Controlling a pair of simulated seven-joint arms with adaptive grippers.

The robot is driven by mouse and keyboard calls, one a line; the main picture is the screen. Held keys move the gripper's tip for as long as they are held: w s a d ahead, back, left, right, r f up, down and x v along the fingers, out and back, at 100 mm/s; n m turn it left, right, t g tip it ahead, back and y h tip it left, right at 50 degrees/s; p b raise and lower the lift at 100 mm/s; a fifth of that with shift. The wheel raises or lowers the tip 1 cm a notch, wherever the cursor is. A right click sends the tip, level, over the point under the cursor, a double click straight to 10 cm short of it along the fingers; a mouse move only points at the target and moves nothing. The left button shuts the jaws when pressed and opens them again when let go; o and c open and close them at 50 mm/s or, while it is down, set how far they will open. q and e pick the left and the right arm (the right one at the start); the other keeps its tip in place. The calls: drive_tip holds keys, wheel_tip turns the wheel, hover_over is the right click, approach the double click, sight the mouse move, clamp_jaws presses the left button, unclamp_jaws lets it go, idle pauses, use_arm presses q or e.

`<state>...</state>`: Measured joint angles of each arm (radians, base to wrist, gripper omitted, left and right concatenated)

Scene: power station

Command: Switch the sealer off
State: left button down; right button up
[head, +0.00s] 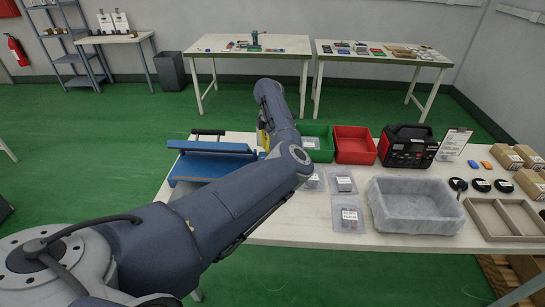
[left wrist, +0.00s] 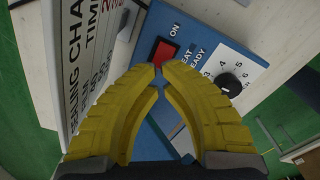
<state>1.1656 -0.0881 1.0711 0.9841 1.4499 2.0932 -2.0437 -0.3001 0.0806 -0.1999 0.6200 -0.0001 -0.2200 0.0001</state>
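The blue sealer (head: 205,165) stands at the left end of the near table, with a dark handle on its back side. In the left wrist view its blue panel (left wrist: 208,42) carries a red switch (left wrist: 164,52), the labels ON and READY, and a numbered dial with a black knob (left wrist: 230,85). My left gripper (left wrist: 159,70) has yellow fingers whose tips come together right at the red switch's lower edge; I cannot tell if they touch it. It holds nothing. My right gripper is not in view.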

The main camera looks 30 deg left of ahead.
use_arm(q)
drive_tip(key=shift+f, duration=2)
idle(1.6)
drive_tip(key=shift+r, duration=3.5)
